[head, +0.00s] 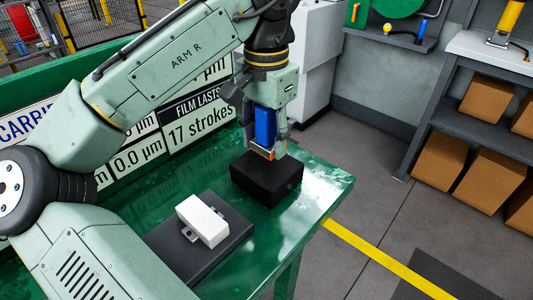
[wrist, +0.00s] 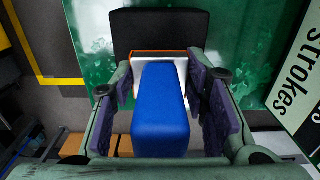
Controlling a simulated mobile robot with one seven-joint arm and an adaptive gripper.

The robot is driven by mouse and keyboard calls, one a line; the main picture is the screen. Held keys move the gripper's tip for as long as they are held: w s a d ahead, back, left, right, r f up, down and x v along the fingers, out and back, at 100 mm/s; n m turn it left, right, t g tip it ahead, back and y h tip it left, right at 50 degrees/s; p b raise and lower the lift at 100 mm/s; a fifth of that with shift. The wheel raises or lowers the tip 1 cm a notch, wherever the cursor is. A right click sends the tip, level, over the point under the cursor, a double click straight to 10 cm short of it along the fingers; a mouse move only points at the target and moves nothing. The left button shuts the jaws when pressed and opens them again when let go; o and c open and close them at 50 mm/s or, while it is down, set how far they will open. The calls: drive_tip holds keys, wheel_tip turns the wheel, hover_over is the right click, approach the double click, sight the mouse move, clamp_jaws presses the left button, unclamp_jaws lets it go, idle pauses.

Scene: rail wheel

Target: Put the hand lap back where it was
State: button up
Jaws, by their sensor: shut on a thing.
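The hand lap has a blue block handle (head: 265,125) on a pale plate with an orange edge. My gripper (head: 266,138) is shut on the blue handle and holds it upright. In the wrist view, the blue handle (wrist: 160,110) sits between the two purple-padded fingers (wrist: 164,98). A black block (head: 266,178) stands on the green table right below the lap in the head view. In the wrist view, the black block (wrist: 160,32) shows just beyond the lap's plate. I cannot tell whether the lap touches it.
A white block (head: 203,220) with metal tabs lies on a dark plate (head: 170,243) on the green table (head: 318,190), nearer my arm's base. Sign boards (head: 195,120) stand along the table's back. The table's right corner is clear. Shelves with cardboard boxes (head: 487,100) stand at right.

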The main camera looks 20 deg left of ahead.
sight(266, 164)
drive_tip(key=shift+f+b, duration=1.3)
drive_tip(key=shift+f, duration=0.35)
drive_tip(key=shift+s+f, duration=0.1)
drive_tip(key=shift+f, duration=0.25)
drive_tip(key=o, duration=1.3)
drive_tip(key=shift+f, duration=0.1)
drive_tip(key=shift+r, duration=0.2)
